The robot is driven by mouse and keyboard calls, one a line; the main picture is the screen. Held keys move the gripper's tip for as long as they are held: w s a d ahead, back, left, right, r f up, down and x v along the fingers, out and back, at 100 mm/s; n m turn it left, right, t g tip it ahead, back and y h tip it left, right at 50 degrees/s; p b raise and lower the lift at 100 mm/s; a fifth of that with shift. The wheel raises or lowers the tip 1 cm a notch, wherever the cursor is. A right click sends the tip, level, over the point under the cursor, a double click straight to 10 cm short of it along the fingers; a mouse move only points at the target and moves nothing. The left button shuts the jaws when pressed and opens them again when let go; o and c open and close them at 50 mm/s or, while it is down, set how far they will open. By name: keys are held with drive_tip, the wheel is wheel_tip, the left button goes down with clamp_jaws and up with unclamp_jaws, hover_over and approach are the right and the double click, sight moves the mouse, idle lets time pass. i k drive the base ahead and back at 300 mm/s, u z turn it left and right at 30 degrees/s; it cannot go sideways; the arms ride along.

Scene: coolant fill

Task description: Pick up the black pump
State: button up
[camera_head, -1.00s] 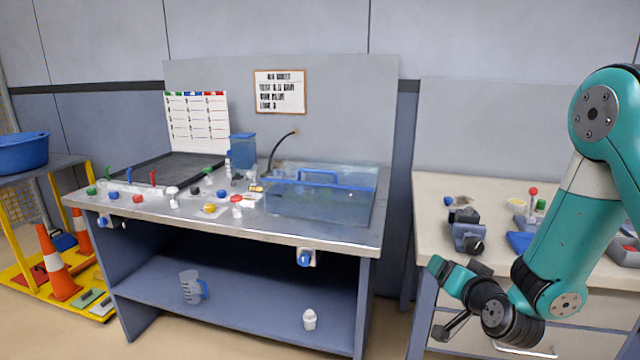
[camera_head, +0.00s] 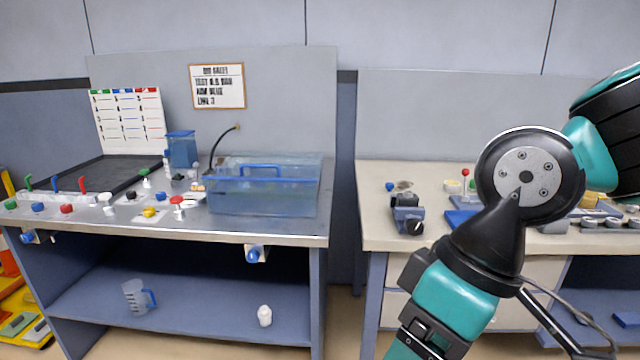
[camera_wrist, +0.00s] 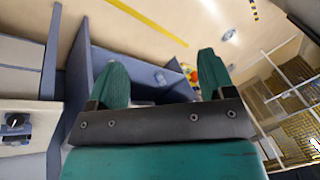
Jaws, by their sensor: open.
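A dark, blocky pump-like unit with a black round end (camera_head: 407,214) stands on the left part of the right-hand bench in the head view. It looks like the black pump, but it is small there. In the head view my arm hangs in front of the right bench, and the gripper end runs toward the bottom edge, below and apart from the pump.
The right bench top (camera_head: 375,180) also holds a blue tray (camera_head: 460,218) and small parts, partly hidden by my arm. The left bench carries a clear tank (camera_head: 262,195) and several coloured valves. A jug (camera_head: 136,297) and a white bottle (camera_head: 265,315) stand on its lower shelf.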

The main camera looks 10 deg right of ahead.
sight(408, 198)
drive_tip(key=z, duration=0.4)
drive_tip(key=i, duration=1.45)
drive_tip(key=z, duration=0.15)
